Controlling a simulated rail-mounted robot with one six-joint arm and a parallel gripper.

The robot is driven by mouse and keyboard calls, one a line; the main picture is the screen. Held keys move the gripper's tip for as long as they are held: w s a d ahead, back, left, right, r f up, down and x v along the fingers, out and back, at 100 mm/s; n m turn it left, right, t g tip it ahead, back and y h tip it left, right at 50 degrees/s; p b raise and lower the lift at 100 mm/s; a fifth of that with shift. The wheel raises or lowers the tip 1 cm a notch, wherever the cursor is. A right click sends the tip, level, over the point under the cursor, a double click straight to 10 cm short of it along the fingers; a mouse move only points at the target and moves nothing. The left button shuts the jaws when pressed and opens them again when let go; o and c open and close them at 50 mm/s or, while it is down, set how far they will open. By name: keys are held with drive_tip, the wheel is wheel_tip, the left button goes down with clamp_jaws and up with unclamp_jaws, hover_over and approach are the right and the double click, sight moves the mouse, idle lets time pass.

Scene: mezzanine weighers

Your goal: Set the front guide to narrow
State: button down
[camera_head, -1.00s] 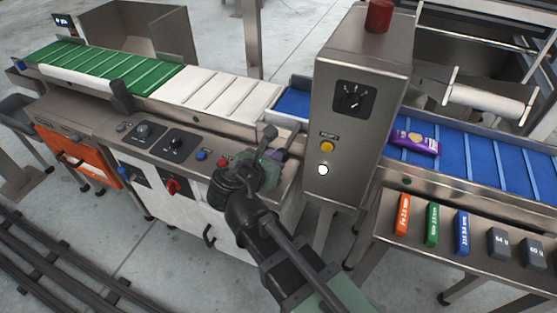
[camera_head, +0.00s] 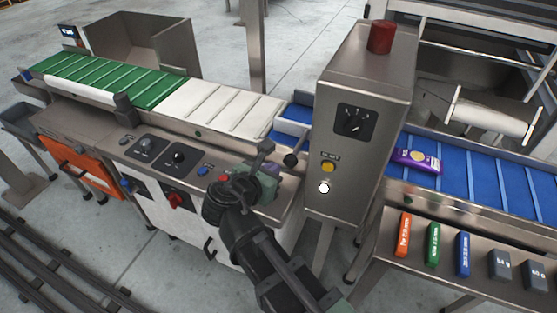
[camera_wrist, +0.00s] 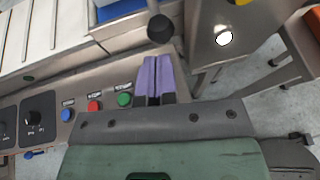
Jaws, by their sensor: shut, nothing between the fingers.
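A pale guide rail (camera_head: 292,126) lies at the near side of the blue belt, just left of the steel cabinet. A black knob (camera_head: 291,160) stands below it and looks like the guide's handle. In the wrist view the knob (camera_wrist: 160,29) is at the top centre, beyond my fingertips. My gripper (camera_head: 277,169) is over the right end of the control panel, just left of the knob. Its purple fingers (camera_wrist: 157,78) are together, shut and empty, with a visible gap to the knob. I cannot read the guide's setting.
The steel cabinet (camera_head: 350,95) with a yellow button (camera_head: 328,167) stands close on the right. Left are panel buttons, including a green one (camera_wrist: 124,99) near my fingers. A purple pack (camera_head: 418,161) lies on the blue belt beyond the cabinet.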

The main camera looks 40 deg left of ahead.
drive_tip(key=p+v, duration=0.2)
drive_tip(key=v, duration=0.6)
drive_tip(key=shift+s, duration=0.3)
drive_tip(key=shift+r, duration=0.1)
